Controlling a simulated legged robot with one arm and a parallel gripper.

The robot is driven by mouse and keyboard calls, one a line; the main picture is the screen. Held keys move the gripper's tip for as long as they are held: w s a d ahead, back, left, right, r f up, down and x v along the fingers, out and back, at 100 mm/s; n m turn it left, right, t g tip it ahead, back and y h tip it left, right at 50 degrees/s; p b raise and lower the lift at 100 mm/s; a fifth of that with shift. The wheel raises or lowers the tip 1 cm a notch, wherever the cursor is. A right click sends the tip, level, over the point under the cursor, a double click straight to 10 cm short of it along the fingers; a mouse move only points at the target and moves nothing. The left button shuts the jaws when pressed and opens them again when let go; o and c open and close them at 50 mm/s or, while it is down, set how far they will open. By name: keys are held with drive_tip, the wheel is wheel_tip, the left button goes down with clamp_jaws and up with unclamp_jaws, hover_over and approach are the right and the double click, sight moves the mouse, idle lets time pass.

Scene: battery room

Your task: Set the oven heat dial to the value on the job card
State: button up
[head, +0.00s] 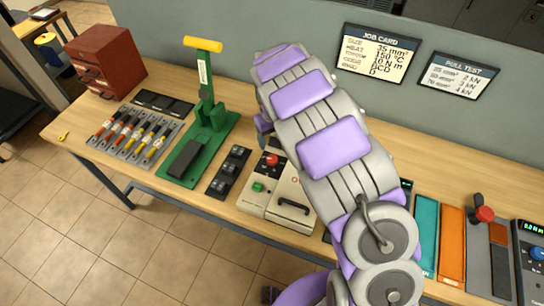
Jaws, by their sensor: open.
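The job card (377,54) hangs on the grey wall behind the bench; its heat line appears to read 150 °C. A cream box with a front handle (290,200) stands on the bench, left of my arm, and looks like the oven. I cannot tell whether the red knob is the heat dial, and no scale is readable. My grey and purple arm rises across the middle and covers the box's right side. My gripper is not visible; it may be behind the arm.
A green press with a yellow handle (203,44), a row of coloured tools (130,133) and a red cabinet (104,62) stand left. A pull test card (459,78) hangs beside the job card.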

sight(272, 159)
wheel_tip(272, 159, down, 10)
drive_tip(key=shift+f+b, duration=0.2)
drive_tip(key=shift+b, duration=0.25)
drive_tip(key=shift+c, duration=0.2)
drive_tip(key=c, duration=1)
drive_tip(key=shift+m, duration=0.4)
drive_tip(key=m, duration=0.2)
drive_tip(key=shift+a+m+p, duration=0.1)
drive_tip(key=shift+m+p, duration=0.2)
drive_tip(key=shift+m, duration=1.8)
